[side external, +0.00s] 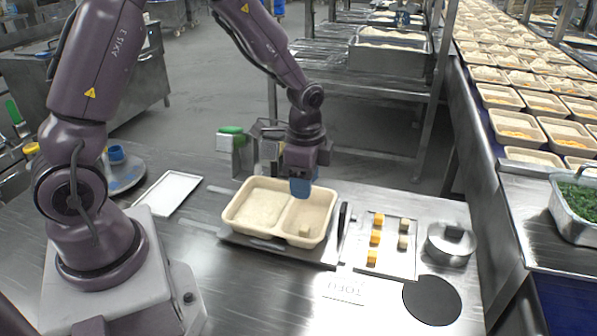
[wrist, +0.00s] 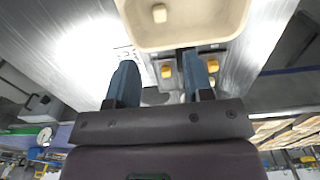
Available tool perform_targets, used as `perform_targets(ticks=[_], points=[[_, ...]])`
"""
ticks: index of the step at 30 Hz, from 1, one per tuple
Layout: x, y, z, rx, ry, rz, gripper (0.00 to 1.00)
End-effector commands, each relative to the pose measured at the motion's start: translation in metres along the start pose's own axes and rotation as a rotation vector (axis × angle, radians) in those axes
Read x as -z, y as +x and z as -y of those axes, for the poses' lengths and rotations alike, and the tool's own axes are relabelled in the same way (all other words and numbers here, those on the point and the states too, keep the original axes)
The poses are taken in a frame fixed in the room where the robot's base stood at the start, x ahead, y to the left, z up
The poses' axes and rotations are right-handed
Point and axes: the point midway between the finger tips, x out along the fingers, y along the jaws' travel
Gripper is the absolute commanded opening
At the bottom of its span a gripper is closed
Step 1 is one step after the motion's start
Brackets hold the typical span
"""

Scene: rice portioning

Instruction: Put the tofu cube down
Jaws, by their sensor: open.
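A pale tofu cube (side external: 305,230) lies on the floor of the right compartment of a beige two-compartment container (side external: 240,228). In the wrist view the tofu cube (wrist: 160,13) shows near the top edge, inside the container (wrist: 150,44). My gripper (side external: 300,188) is above the right compartment, its blue fingers pointing down and clear of the cube. In the wrist view my gripper (wrist: 158,62) has its two fingers wide apart with nothing between them.
Right of the container, a metal tray (side external: 395,264) holds several orange and pale cubes. A white tray (side external: 168,192) lies left. A conveyor (side external: 470,110) with filled containers runs along the right.

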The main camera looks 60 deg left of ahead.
Motion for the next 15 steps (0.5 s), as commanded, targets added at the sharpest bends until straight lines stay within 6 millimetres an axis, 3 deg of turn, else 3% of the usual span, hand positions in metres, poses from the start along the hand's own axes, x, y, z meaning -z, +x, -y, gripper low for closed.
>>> perform_targets(ticks=[4,8,12,15], points=[[-0.001,-0.031,-0.005,0.037,-0.053,-0.022,0.47],[-0.008,-0.081,-0.021,0.103,-0.174,-0.075,0.47],[-0.025,-0.135,-0.051,0.164,-0.341,-0.163,0.47],[-0.04,-0.164,-0.075,0.192,-0.459,-0.237,0.47]])
